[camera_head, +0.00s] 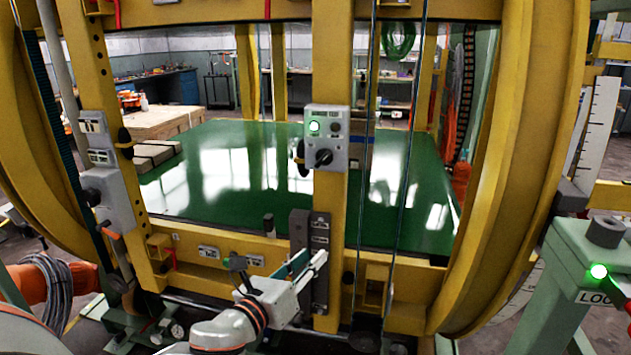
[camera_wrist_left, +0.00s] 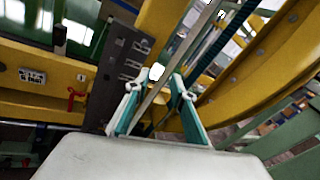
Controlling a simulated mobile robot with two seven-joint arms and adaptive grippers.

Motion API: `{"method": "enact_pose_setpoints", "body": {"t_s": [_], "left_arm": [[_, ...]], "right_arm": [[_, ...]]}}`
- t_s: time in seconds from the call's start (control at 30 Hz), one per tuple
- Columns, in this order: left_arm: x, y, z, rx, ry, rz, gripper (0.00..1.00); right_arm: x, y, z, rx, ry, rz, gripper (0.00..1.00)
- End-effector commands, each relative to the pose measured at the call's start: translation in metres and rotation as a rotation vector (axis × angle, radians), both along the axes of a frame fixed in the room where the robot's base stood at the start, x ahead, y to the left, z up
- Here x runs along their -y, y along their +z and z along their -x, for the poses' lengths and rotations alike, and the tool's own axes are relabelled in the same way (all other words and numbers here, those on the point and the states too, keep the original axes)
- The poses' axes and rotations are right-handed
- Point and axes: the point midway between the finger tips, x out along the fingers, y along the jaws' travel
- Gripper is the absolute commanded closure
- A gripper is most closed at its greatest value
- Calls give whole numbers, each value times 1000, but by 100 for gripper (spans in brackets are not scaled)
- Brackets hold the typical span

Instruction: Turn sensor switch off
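A grey control box (camera_head: 326,135) with a lit green lamp and a black rotary knob (camera_head: 323,157) is on the yellow upright. A dark vertical plate (camera_head: 319,285) with small labels sits lower on the same upright; it also shows in the left wrist view (camera_wrist_left: 118,70). Which part is the sensor switch I cannot tell; no readable label names it. My left gripper (camera_head: 308,261) is in front of the dark plate, below the grey box. In the left wrist view its teal fingers (camera_wrist_left: 157,84) are spread with nothing held between them. My right gripper is not in view.
Another grey box with a knob (camera_head: 108,197) is on the left yellow post. A short dark lever (camera_head: 268,224) stands left of the plate. Thin vertical rods run right of the upright. A green pedestal with a lit green lamp (camera_head: 599,271) is at right.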

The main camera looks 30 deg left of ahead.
Motion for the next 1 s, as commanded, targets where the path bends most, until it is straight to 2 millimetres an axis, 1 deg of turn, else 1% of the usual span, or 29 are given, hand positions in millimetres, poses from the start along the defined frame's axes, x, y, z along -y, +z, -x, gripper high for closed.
{"method": "enact_pose_setpoints", "body": {"t_s": [0.03, 0.1, 0.2, 0.3, 0.33, 0.4, 0.47, 0.63, 0.83, 1.0], "left_arm": [[-5, 30, -4, 73, 5, -182, 76], [-11, 67, -5, 156, 31, -417, 76], [-16, 110, -1, 251, 81, -690, 76], [-20, 141, 4, 311, 132, -883, 76], [-21, 147, 5, 323, 144, -924, 76], [-22, 157, 8, 342, 167, -994, 76], [-22, 163, 8, 351, 178, -1027, 76], [-23, 165, 1, 354, 185, -1043, 76], [-23, 168, -16, 352, 182, -1039, 76], [-23, 181, -41, 355, 185, -1038, 76]], "right_arm": [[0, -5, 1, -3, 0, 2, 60], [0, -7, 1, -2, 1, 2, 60], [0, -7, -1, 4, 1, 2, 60], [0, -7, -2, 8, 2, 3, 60], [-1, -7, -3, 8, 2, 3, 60], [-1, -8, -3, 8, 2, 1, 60], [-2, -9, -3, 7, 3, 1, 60], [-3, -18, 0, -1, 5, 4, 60], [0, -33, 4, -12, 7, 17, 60], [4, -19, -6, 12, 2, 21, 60]]}}
